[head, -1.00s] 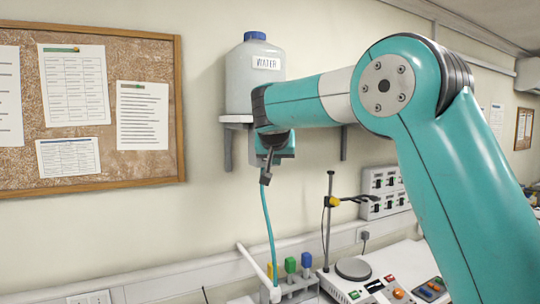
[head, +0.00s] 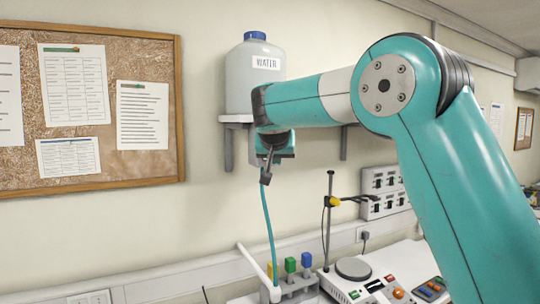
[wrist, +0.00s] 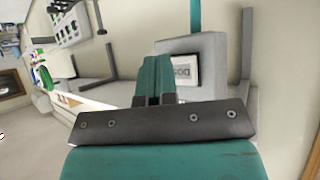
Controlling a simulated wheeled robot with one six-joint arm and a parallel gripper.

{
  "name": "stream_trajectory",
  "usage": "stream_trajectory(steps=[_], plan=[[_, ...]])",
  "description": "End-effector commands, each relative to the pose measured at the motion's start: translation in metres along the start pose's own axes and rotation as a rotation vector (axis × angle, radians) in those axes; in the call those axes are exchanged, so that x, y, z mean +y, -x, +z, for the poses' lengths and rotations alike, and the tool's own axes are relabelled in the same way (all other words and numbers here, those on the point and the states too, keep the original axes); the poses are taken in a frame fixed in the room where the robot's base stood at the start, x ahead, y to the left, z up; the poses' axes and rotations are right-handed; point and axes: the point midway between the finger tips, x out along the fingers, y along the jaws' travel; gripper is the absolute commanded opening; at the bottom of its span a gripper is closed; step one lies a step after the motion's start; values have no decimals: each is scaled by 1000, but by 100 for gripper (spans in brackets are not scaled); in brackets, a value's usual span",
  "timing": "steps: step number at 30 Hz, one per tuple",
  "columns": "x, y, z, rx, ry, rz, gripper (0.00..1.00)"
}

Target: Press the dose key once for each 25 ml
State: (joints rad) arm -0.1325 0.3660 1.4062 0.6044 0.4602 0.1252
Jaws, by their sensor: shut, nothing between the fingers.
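Whether the key itself is in sight I cannot tell. My gripper (wrist: 154,68) is shut and empty, its teal fingers held together just left of the label in that picture. Whether they touch the box is unclear. In the head view my arm's end is under the shelf, in front of the wall, and covers the dose unit. A white bottle marked "WATER" (head: 256,83) with a blue cap stands on the shelf.
A teal hose (head: 268,230) hangs from near my arm's end to the bench. Bottles with yellow, green and blue caps (head: 290,265) stand in a grey rack. A hotplate (head: 353,268), a stand (head: 328,220) and control boxes (head: 383,193) are to the right. A corkboard (head: 150,70) hangs left.

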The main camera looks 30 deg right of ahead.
Motion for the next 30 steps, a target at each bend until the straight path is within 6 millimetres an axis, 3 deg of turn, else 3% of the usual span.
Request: stream_trajectory(steps=[30], plan=[[-4, -6, -4, 0, 0, 0, 0]])
